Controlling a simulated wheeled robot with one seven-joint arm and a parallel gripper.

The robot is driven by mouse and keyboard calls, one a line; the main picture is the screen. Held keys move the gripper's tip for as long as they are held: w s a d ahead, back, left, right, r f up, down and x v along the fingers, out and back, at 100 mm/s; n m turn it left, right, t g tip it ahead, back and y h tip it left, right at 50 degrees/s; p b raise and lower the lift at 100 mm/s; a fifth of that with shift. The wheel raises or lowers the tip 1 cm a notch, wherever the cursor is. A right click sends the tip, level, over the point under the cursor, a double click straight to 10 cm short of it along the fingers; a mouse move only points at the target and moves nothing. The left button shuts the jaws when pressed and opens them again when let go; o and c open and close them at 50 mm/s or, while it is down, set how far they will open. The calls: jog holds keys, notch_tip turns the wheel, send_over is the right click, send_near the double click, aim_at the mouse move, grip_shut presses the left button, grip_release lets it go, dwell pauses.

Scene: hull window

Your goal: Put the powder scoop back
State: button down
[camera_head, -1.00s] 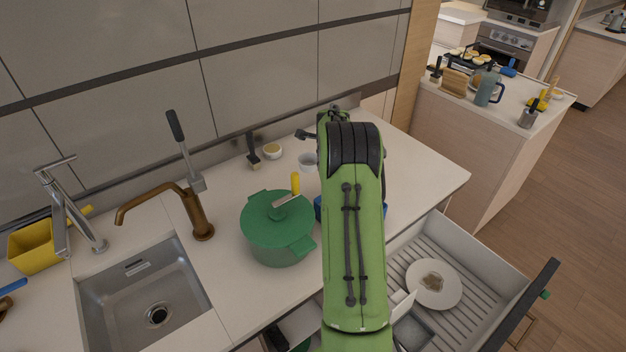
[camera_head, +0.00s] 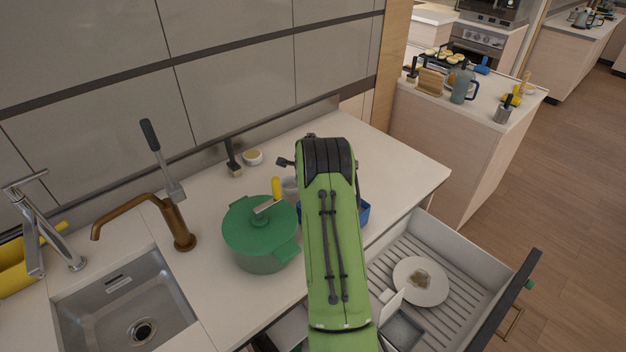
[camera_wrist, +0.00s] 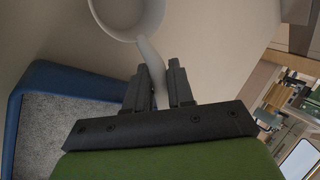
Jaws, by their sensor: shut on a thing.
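The powder scoop (camera_wrist: 130,12) is white, with a round cup and a slim handle. In the wrist view my gripper (camera_wrist: 157,88) is shut on its handle, with the cup beyond the fingertips. A blue-walled container (camera_wrist: 45,72) of grey granular powder lies to the left of the fingers, apart from the scoop. In the head view the container (camera_head: 364,213) is partly hidden behind my arm. The scoop's cup (camera_head: 290,186) seems to show left of my arm; my fingers are hidden there.
A green lidded pot (camera_head: 260,240) stands left of my arm, with a yellow-handled tool above its lid. An open drawer (camera_head: 455,232) holds a plate (camera_head: 420,281). A brush (camera_head: 233,160) and a small jar (camera_head: 252,157) stand by the wall. Counter at the back right is clear.

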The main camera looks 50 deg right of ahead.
jog(key=shift+f, duration=0.2)
jog(key=c, duration=1.3)
grip_release()
jog(key=shift+o, duration=0.2)
jog(key=shift+r, duration=0.1)
jog(key=shift+r+p, duration=0.45)
jog(key=shift+p, duration=0.05)
jog(key=v, duration=1.2)
jog(key=shift+r, duration=0.1)
